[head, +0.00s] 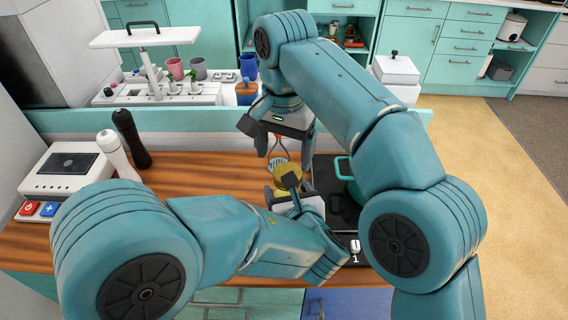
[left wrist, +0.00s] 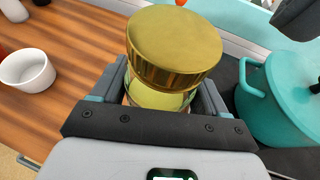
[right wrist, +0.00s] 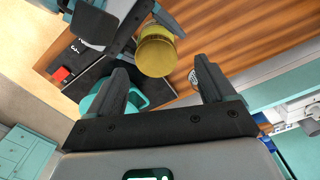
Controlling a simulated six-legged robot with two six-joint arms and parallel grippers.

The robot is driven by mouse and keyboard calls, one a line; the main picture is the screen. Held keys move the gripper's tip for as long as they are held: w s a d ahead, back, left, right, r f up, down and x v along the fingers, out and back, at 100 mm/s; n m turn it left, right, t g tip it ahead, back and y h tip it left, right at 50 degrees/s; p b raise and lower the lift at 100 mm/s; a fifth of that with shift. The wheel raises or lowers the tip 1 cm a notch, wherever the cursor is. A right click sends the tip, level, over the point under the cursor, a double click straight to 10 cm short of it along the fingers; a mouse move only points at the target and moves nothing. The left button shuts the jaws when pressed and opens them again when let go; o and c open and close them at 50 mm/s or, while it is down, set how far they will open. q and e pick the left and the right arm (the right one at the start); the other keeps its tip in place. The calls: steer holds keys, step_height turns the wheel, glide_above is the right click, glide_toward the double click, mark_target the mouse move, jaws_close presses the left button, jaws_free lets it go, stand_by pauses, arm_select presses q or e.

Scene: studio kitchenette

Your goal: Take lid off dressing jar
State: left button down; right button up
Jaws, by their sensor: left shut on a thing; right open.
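The dressing jar has a wide gold lid (head: 286,180) on top. In the left wrist view the lid (left wrist: 175,45) sits on the jar's clear body (left wrist: 158,98), which holds something yellowish. My left gripper (head: 292,194) is shut on the jar's body below the lid. My right gripper (head: 285,148) is open and empty, pointing down above and behind the jar. In the right wrist view the lid (right wrist: 156,54) lies beyond my right fingertips, not between them. My left arm hides the jar's lower part in the head view.
A teal pot (left wrist: 285,95) stands on the dark hob right of the jar. A white bowl (left wrist: 28,70) is on the wooden counter. White (head: 115,155) and black (head: 131,138) mills stand at left, near a white appliance (head: 72,170). A raised ledge runs behind the counter.

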mark_target(286, 168)
steer(key=shift+f, duration=2.4)
steer(key=c, duration=1.1)
steer(key=n, duration=0.7)
steer(key=shift+s, duration=0.1)
steer(key=n, duration=0.5)
steer(key=shift+r, duration=0.1)
steer(key=n, duration=0.4)
steer(key=o, duration=1.2)
steer(key=shift+d, duration=0.2)
